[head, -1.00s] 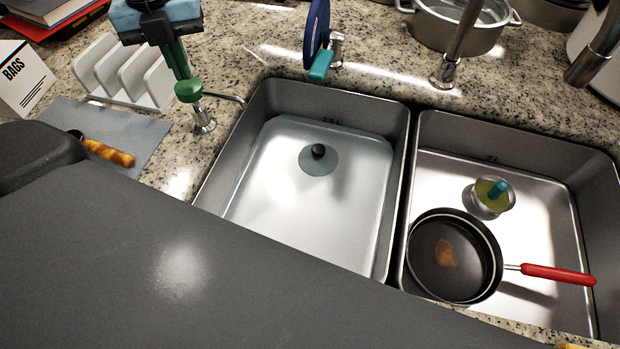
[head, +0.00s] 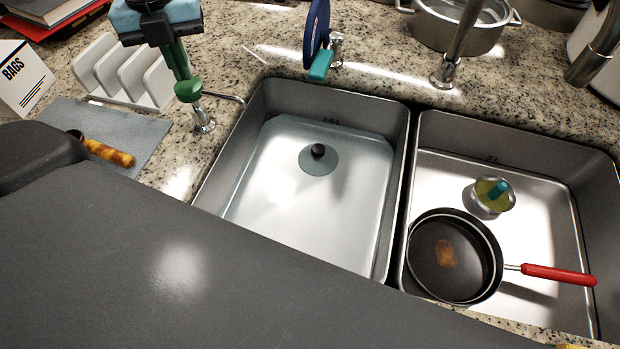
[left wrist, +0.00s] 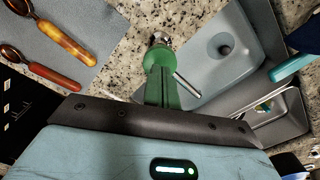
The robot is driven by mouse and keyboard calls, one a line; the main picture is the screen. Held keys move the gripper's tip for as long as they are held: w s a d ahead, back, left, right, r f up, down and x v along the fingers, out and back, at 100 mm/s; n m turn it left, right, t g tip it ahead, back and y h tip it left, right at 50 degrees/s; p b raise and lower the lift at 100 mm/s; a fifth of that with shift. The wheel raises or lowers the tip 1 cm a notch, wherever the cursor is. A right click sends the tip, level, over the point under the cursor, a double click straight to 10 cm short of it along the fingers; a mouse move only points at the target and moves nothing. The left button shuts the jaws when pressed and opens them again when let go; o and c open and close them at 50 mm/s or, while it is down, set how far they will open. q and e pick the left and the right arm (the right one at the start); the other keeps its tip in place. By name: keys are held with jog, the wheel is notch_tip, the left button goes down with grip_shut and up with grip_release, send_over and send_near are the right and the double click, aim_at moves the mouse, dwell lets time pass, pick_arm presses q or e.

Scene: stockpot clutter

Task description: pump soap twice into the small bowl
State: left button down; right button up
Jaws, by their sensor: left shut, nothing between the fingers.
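The soap pump has a round green head (head: 188,90), a thin metal spout (head: 226,97) and a chrome base (head: 204,124) on the counter left of the left basin. The spout points right to that basin's rim. My left gripper (head: 181,68) is shut and empty, its green fingers coming down onto or just above the pump head; I cannot tell whether they touch. In the left wrist view the fingertips (left wrist: 160,75) overlap the green head (left wrist: 158,57), spout to the right. A small metal cup-like thing (head: 479,205), yellow-green inside, sits in the right basin; I cannot tell whether it is the bowl.
The left basin (head: 250,190) holds a black-knobbed stopper (head: 318,151). A red-handled pan (head: 440,285) lies in the right basin. A white rack (head: 120,70), a grey mat (head: 150,130) and a blue disc-like thing (head: 315,25) flank the pump. My grey body covers the lower left.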

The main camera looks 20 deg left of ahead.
aim_at(187, 85)
pick_arm(q)
jog(key=shift+f, duration=0.7)
pick_arm(e)
jog(key=shift+s+f, duration=0.35)
jog(key=shift+s, duration=0.1)
pick_arm(q)
jog(key=shift+f+b, duration=0.6)
jog(key=shift+f, duration=0.55)
pick_arm(e)
jog(key=shift+s+f, duration=0.25)
jog(key=shift+f, duration=0.25)
jog(key=shift+w, duration=0.15)
jog(key=shift+r, duration=0.1)
pick_arm(q)
jog(key=shift+r+p, duration=0.5)
jog(key=shift+r, duration=0.4)
jog(key=shift+r+p, duration=0.5)
jog(key=shift+r, duration=0.6)
pick_arm(e)
jog(key=shift+w+r, duration=0.35)
jog(key=shift+r, duration=0.25)
jog(key=shift+w+r, duration=0.3)
jog(key=shift+r, duration=0.3)
pick_arm(q)
jog(key=shift+f, duration=0.2)
pick_arm(e)
jog(key=shift+w, duration=0.15)
